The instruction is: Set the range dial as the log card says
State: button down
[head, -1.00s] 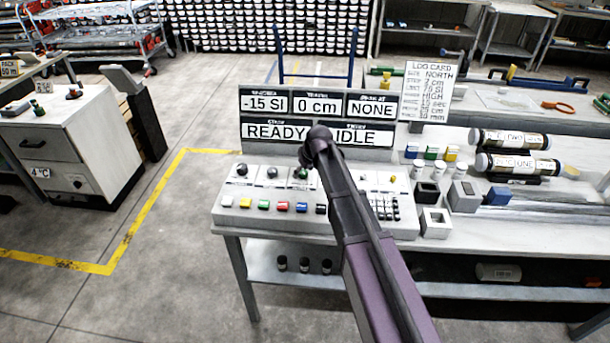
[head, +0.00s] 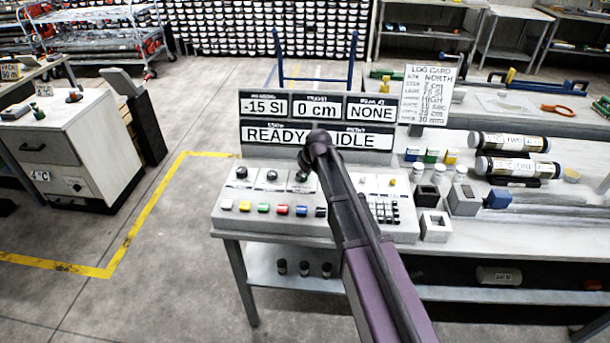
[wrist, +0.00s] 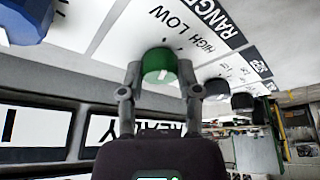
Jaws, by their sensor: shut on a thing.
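The range dial is a green knob (wrist: 158,63) in the wrist view, beside the printed words HIGH, LOW and RANGE. My gripper (wrist: 160,78) has a finger on each side of the knob and is shut on it. I cannot tell clearly which word the dial's mark points to. The log card (head: 427,95) stands behind the panel at right. Its small text seems to include NORTH and HIGH.
The display board (head: 318,117) behind the panel reads -15 SI, 0 cm, NONE, READY and IDLE. A blue knob (wrist: 20,20) and black knobs (wrist: 217,88) flank the green one. Coloured buttons (head: 282,210) line the panel's front. Labelled core tubes (head: 518,167) lie at right.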

jog(key=m+h, duration=0.1)
jog(key=m, duration=0.2)
jog(key=m+t+h, duration=0.1)
jog(key=m, duration=0.2)
jog(key=shift+a, duration=0.15)
jog(key=shift+m+h, duration=0.6)
jog(key=shift+m, duration=0.85)
jog(key=shift+m+h, duration=0.6)
jog(key=shift+m, duration=0.85)
jog(key=shift+c, duration=1.5)
grip_release()
jog(key=shift+r, duration=0.15)
